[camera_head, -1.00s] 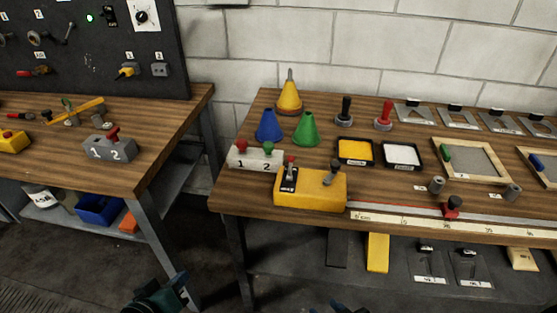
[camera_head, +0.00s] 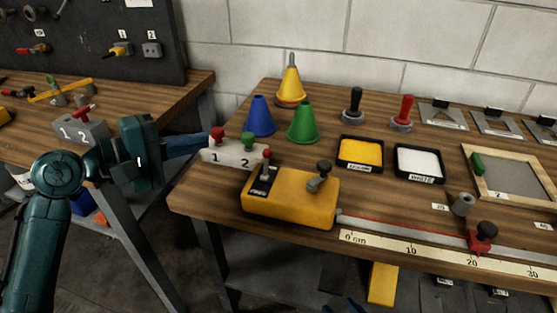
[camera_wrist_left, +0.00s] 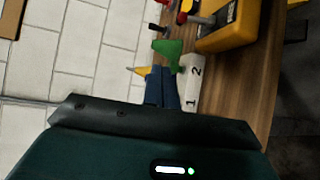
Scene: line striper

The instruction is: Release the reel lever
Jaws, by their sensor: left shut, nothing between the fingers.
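The yellow reel box (camera_head: 300,207) sits at the front left of the right-hand bench, a strip running out from its right side. A red-tipped lever (camera_head: 266,161) stands up from a dark slotted plate on its left top. A dark-knobbed crank (camera_head: 321,174) is on its right top. In the wrist view the box (camera_wrist_left: 232,22) is at the upper right. My left gripper (camera_head: 210,141) is shut and empty, its blue fingers at the white block, left of the lever and apart from it. The fingers (camera_wrist_left: 163,78) also show in the wrist view. Only a dark tip of my right gripper (camera_head: 346,305) shows at the bottom edge.
The white block (camera_head: 236,155) marked 1 and 2 has red and green knobs. Blue (camera_head: 260,117), green (camera_head: 303,122) and yellow (camera_head: 291,88) cones stand behind. Yellow (camera_head: 360,152) and white (camera_head: 419,161) trays are to the right. A red slider (camera_head: 481,240) sits on the strip.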

